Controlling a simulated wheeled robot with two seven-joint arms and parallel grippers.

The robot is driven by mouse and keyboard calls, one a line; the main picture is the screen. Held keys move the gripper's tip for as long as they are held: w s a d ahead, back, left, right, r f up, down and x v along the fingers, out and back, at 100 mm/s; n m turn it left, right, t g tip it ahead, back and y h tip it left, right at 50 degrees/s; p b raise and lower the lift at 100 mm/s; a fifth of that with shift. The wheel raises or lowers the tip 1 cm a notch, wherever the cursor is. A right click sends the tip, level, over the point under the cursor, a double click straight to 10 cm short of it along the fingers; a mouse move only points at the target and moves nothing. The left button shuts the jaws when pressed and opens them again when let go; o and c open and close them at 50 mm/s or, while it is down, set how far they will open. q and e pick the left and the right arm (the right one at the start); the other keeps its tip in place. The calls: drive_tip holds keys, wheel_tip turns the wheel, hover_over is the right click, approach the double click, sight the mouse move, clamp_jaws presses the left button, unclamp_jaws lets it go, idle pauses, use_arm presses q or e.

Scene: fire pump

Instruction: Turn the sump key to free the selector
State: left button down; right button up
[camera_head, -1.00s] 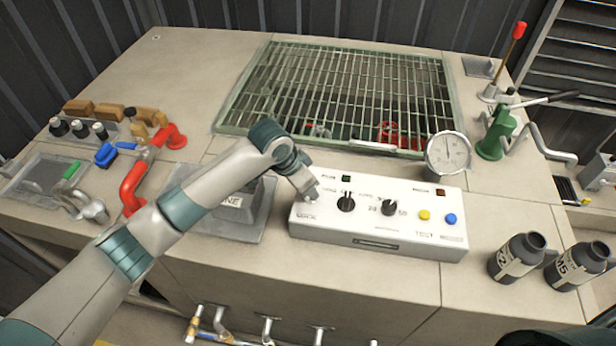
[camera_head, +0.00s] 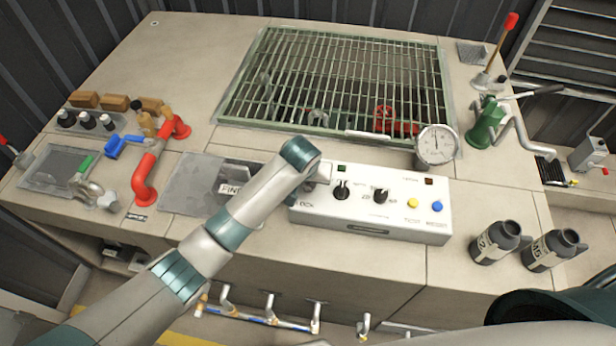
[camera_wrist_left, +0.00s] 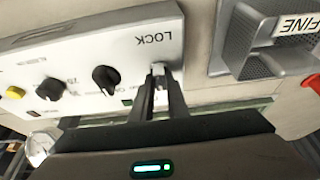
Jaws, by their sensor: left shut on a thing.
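The white control box (camera_head: 370,228) stands at the front middle of the bench. In the left wrist view a small pale metal key (camera_wrist_left: 158,69) sits by the LOCK label at one end of its face. My left gripper (camera_wrist_left: 154,88) is shut on this key, its dark fingers pointing at the panel. In the head view my left wrist hides the key and most of the gripper (camera_head: 316,180). Two black selector knobs show beside it, the nearer one (camera_head: 341,190) and a farther one (camera_head: 380,196). My right gripper is not in view.
A green grating (camera_head: 340,80) lies behind the box, with a round gauge (camera_head: 436,145) at its right corner. A FINE-labelled grey block (camera_head: 232,185) is left of the box. Yellow (camera_head: 412,203) and blue (camera_head: 437,206) buttons are at its right end. Two dark bottles stand right.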

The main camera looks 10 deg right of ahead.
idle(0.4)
use_arm(q)
drive_tip(key=c, duration=1.7)
unclamp_jaws()
drive_tip(key=shift+r, duration=0.15)
drive_tip(key=shift+b+v, duration=1.1)
drive_tip(key=shift+v, duration=7.55)
drive_tip(key=shift+s+d, duration=0.1)
drive_tip(key=shift+s, duration=0.05)
